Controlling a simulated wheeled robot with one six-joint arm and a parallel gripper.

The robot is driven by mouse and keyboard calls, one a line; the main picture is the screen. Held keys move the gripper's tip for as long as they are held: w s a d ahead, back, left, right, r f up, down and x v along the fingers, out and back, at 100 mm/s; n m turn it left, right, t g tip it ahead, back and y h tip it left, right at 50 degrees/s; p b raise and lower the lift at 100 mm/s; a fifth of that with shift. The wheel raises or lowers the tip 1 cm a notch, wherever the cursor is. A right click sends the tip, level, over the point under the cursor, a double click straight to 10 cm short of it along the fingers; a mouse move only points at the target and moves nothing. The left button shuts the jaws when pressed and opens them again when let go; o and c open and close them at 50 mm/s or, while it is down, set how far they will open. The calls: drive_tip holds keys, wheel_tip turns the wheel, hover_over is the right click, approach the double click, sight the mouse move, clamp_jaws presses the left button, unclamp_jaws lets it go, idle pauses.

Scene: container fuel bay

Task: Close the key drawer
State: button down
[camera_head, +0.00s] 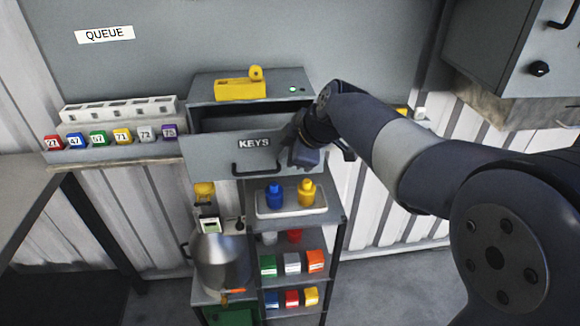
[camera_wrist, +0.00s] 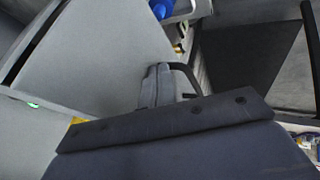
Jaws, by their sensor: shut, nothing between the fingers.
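The key drawer (camera_head: 220,152), a grey box front marked KEYS with a dark bar handle (camera_head: 256,170), stands pulled out from its cabinet (camera_head: 205,93). A dark gap shows behind its front. My gripper (camera_head: 305,158) is at the right end of the drawer front, close to the label and handle. In the wrist view my gripper's fingers (camera_wrist: 158,85) are together and empty, beside the dark handle (camera_wrist: 188,78). A large grey panel (camera_wrist: 95,50) fills the left of that view. I cannot tell whether the fingers touch the drawer.
A yellow device (camera_head: 240,90) sits on the cabinet top. Below the drawer, a tray (camera_head: 290,210) holds a blue and a yellow bottle. Shelves with small coloured boxes (camera_head: 292,263) stand lower. A metal pot (camera_head: 220,260) is at left. A numbered block rack (camera_head: 110,135) lines the left shelf.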

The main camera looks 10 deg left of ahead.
drive_tip(key=w+a, duration=0.1)
drive_tip(key=w, duration=0.2)
drive_tip(key=w+p, duration=0.1)
drive_tip(key=w, duration=0.3)
drive_tip(key=w+a+p, duration=0.1)
drive_tip(key=w, duration=0.3)
drive_tip(key=shift+w+a, duration=0.15)
drive_tip(key=shift+a, duration=0.2)
drive_tip(key=shift+w, duration=0.1)
drive_tip(key=shift+r, duration=0.15)
